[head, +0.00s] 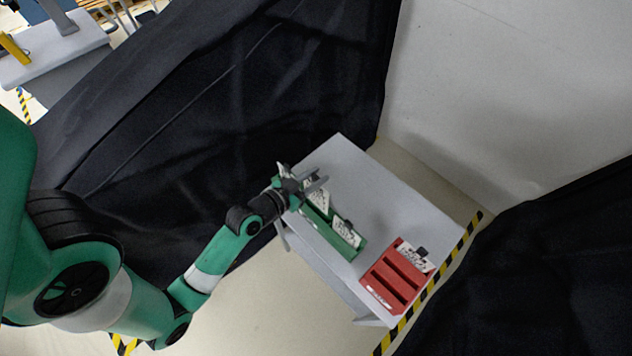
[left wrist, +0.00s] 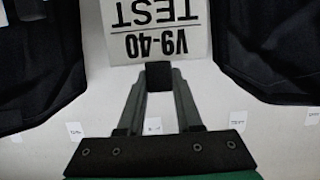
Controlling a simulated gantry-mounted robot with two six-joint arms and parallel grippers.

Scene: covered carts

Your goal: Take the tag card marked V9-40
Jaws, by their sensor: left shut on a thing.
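My left gripper (head: 316,181) is over the far left part of the grey table. In the left wrist view its two fingers (left wrist: 158,74) are shut on the black tab of a white tag card (left wrist: 155,28). That card reads V9-40 and TEST, upside down in this view, and its far end is cut off by the frame. In the head view, white cards show close around the gripper, and I cannot tell which one is held. A green rack (head: 350,251) below the gripper carries another white card (head: 346,233) with a black tab. My right gripper is not in view.
A red slotted rack (head: 391,282) stands at the table's near right corner, with a white card (head: 414,257) in its far slot. The grey table (head: 385,190) is bare on its far right side. Black drapes (head: 300,80) hang behind and at the right.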

